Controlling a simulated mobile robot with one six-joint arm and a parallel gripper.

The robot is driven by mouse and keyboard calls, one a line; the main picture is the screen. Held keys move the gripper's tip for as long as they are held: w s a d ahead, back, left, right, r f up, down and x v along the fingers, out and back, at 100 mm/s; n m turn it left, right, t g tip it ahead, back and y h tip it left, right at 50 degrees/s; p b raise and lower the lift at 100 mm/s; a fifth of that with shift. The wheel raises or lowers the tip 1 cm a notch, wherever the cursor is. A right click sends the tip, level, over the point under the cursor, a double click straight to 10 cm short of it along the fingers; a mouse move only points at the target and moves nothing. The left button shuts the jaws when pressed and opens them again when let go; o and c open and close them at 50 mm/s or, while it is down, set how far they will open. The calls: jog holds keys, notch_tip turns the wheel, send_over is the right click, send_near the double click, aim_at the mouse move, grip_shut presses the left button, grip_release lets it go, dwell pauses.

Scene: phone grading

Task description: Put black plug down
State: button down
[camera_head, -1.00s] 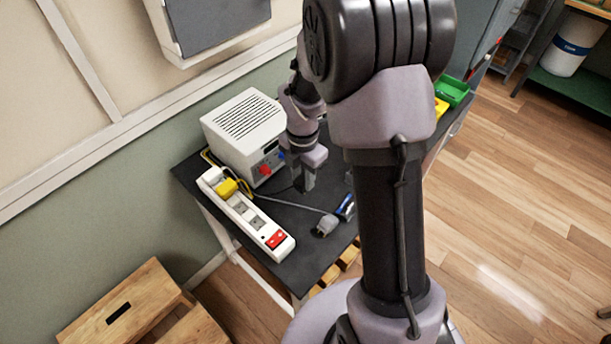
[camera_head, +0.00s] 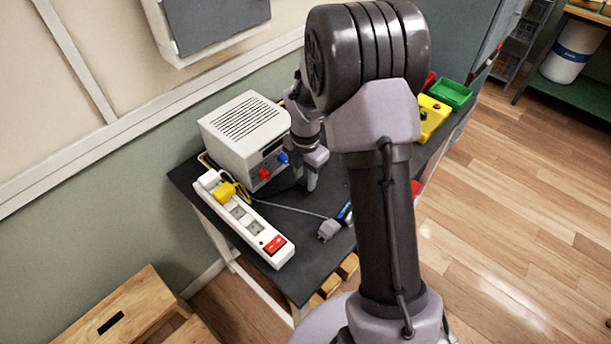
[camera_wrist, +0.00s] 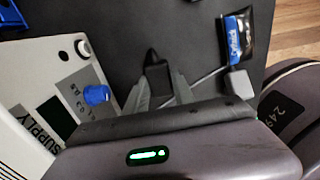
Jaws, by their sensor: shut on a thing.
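My gripper (camera_head: 308,186) is low over the dark tabletop (camera_head: 285,243), just right of the white power supply. In the wrist view the fingers (camera_wrist: 158,88) are closed around the black plug (camera_wrist: 156,72), which shows between the fingertips. It is hard to make out against the dark table, and I cannot tell whether it touches the surface. In the head view the plug is too dark and small to pick out.
The white power supply (camera_head: 243,135) stands close left of my gripper. A white power strip (camera_head: 258,238) with a yellow plug (camera_head: 228,190) lies in front. A grey plug (camera_head: 328,230) lies beside a blue-labelled item (camera_wrist: 236,36). Yellow (camera_head: 433,118) and green (camera_head: 450,94) containers are farther right.

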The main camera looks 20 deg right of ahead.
jog(key=shift+f, duration=0.2)
jog(key=c, duration=1.1)
grip_release()
jog(key=shift+o, duration=0.2)
notch_tip(320, 180, up, 13)
jog(key=p, duration=0.6)
notch_tip(320, 180, up, 9)
jog(key=m+t, duration=0.2)
jog(key=m, duration=0.5)
send_over(305, 179)
jog(key=s+a, duration=0.4)
jog(key=s+a+r+m+t+y, duration=0.1)
jog(key=s+a+r+m+t, duration=0.1)
jog(key=s+m, duration=0.7)
jog(key=s+a+r+m+t+y, duration=0.1)
jog(key=s+a+r+m, duration=0.4)
jog(key=s+a+m, duration=0.2)
jog(key=s+m, duration=0.2)
jog(key=m, duration=0.1)
jog(key=shift+s+a+r+m+t, duration=0.15)
jog(key=shift+m+t, duration=0.25)
